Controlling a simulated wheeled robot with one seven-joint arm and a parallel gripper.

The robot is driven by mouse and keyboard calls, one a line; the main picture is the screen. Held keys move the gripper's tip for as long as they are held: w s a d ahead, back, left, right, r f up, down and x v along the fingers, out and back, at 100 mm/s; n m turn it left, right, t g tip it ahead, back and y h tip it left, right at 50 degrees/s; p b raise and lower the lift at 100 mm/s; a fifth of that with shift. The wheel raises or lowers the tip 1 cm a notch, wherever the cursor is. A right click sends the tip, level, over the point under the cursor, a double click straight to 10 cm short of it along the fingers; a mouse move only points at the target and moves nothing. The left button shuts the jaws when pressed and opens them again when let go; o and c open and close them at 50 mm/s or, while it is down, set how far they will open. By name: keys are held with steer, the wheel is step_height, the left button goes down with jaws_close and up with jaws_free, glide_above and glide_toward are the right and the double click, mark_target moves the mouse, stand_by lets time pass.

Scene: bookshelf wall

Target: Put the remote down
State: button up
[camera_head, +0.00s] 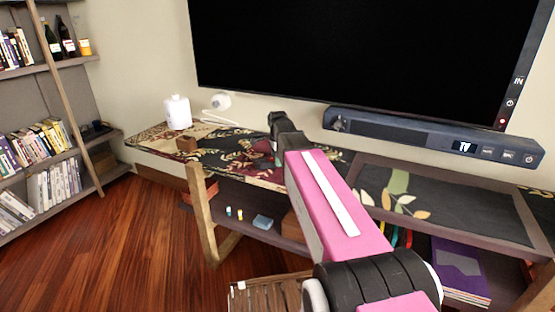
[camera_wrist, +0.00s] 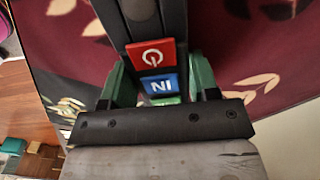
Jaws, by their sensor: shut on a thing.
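The remote (camera_wrist: 156,54) is a dark bar with a red power button and a blue "IN" button, seen in the wrist view. My gripper (camera_wrist: 160,84) is shut on it, with a green finger on each side. The patterned cloth of the console top, maroon with pale leaves, fills the background behind the remote. In the head view my gripper (camera_head: 277,150) is over the console top (camera_head: 225,158), small and partly hidden by my pink arm. I cannot tell whether the remote touches the surface.
A soundbar (camera_head: 430,137) lies below the television (camera_head: 360,55). Cloth between the box and my gripper looks clear. Bookshelves (camera_head: 45,150) stand left.

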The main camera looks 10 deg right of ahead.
steer(key=shift+f, duration=0.15)
steer(key=o, duration=1)
step_height(320, 180, up, 12)
steer(key=shift+r, duration=0.15)
steer(key=shift+s, duration=0.1)
